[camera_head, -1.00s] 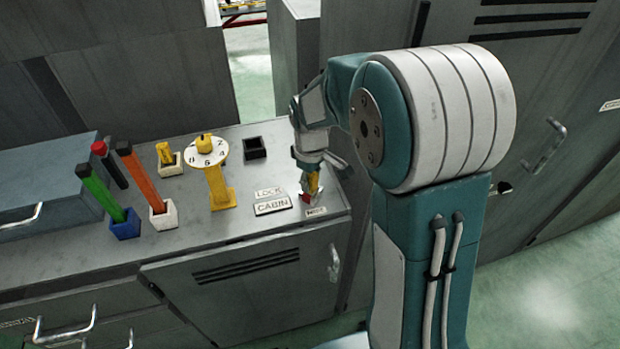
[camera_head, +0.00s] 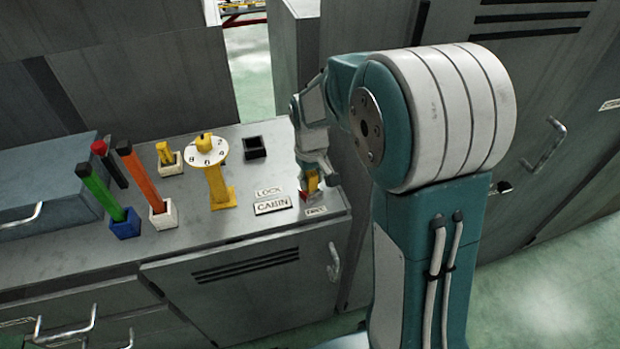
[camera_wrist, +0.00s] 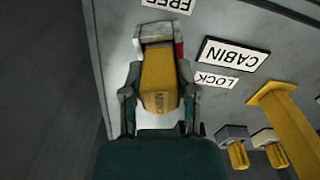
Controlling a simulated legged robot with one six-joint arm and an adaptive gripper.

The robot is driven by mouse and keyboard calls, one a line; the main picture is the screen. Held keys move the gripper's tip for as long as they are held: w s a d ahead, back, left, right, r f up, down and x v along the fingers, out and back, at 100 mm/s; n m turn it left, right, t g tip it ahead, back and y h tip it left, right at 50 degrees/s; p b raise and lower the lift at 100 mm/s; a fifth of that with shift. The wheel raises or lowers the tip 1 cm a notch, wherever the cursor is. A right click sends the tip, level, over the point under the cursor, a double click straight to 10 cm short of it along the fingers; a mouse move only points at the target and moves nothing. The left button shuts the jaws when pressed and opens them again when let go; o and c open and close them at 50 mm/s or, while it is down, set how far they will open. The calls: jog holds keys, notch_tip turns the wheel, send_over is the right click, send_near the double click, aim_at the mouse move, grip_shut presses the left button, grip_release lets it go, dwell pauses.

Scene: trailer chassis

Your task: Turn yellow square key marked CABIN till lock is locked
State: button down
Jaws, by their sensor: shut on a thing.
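The yellow square key (camera_wrist: 159,80) stands in its lock (camera_wrist: 157,33) in the wrist view, with dark lettering on its face, too blurred to read fully. My gripper (camera_wrist: 158,100) is shut on the key, one finger on each side. In the head view the yellow key (camera_head: 311,182) shows below my gripper (camera_head: 312,178) at the counter's right end. The lock has a grey housing and a red part at one side. The CABIN label (camera_head: 272,206) lies left of it, with the LOCK label (camera_head: 269,191) behind that and the FREE label (camera_head: 315,211) in front.
A yellow stand with a numbered white dial (camera_head: 208,152) is left of the labels. A tall cabinet is at right.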

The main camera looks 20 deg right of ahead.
jog(key=shift+s+f+m, duration=0.1)
jog(key=shift+m, duration=0.9)
jog(key=m, duration=0.3)
jog(key=shift+c, duration=1.4)
grip_release()
